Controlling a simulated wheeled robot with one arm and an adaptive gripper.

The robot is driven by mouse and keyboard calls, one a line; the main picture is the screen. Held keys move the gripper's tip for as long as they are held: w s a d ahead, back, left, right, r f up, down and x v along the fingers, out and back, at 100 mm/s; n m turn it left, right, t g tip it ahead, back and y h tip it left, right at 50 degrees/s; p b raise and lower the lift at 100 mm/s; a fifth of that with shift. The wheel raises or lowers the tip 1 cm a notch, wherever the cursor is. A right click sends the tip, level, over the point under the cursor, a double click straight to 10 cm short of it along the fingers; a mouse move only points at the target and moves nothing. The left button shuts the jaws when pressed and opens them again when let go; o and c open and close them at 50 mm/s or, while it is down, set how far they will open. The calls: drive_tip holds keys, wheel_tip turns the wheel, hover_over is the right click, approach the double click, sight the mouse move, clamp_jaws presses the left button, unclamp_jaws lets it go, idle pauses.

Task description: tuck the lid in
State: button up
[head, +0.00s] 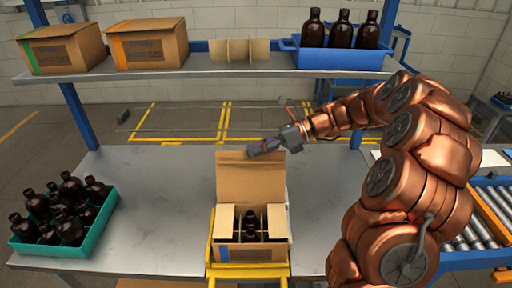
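An open cardboard box (252,252) stands on a yellow fixture (225,270) at the front middle of the table. Its lid (250,182) stands raised at the back of the box. Inside are amber bottles (250,222) between cardboard dividers; how many is hard to tell. My gripper (258,148) is at the top edge of the lid, toward its right, with my arm coming in from the right. Whether it touches the lid is unclear. Its fingers are small and seen from the side, so their opening cannot be made out.
A teal crate (85,243) of amber bottles sits on the left of the table (150,190). An upper shelf (200,72) holds two closed boxes (148,43), a cardboard divider (240,52) and a blue crate (340,60) with bottles. A roller conveyor (490,215) is at the right.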

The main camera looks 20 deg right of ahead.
drive_tip(key=shift+a, duration=0.2)
clamp_jaws()
idle(0.6)
